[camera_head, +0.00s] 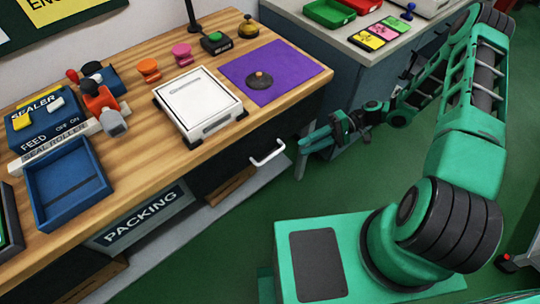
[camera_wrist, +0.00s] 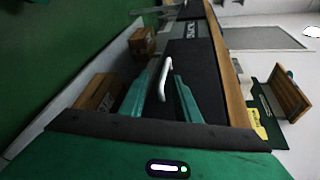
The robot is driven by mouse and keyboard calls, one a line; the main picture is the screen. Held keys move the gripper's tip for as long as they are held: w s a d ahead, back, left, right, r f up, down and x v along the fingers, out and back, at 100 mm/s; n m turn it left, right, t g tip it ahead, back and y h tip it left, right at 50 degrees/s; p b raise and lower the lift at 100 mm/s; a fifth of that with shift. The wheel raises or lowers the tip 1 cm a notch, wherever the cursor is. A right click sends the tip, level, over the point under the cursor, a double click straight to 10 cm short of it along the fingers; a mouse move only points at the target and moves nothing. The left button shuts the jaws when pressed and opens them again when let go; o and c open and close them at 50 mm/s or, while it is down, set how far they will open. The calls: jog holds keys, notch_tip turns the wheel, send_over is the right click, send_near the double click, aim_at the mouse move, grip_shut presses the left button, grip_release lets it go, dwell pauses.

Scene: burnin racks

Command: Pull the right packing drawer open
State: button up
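The right packing drawer has a dark front (camera_head: 228,160) under the wooden bench top, right of the PACKING sign. Its white bar handle (camera_head: 267,153) sticks out from that front. The drawer looks shut, flush with the bench. My gripper (camera_head: 306,143) is to the right of the handle in the head view, a short way off it. In the wrist view, the two green fingers of my gripper (camera_wrist: 167,84) are spread, and the handle (camera_wrist: 164,77) appears between them. I see no clear contact. The dark drawer front (camera_wrist: 196,72) lies beyond the fingers.
Cardboard boxes (camera_wrist: 97,92) stand on the low shelf under the bench. The bench top holds a white scale (camera_head: 197,102), a purple mat (camera_head: 300,75) and a blue tray (camera_head: 65,190). A grey counter (camera_head: 335,55) stands behind my arm. The green floor (camera_head: 240,245) in front of the bench is clear.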

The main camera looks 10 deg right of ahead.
aim_at(271, 156)
jog(key=a, duration=0.4)
jog(key=s+a+f+y, duration=0.1)
jog(key=a, duration=0.3)
jog(key=s+a+f+y, duration=0.1)
jog(key=a, duration=0.4)
jog(key=shift+f+t, duration=0.15)
jog(key=shift+t, duration=0.25)
grip_shut()
jog(key=shift+a, duration=0.15)
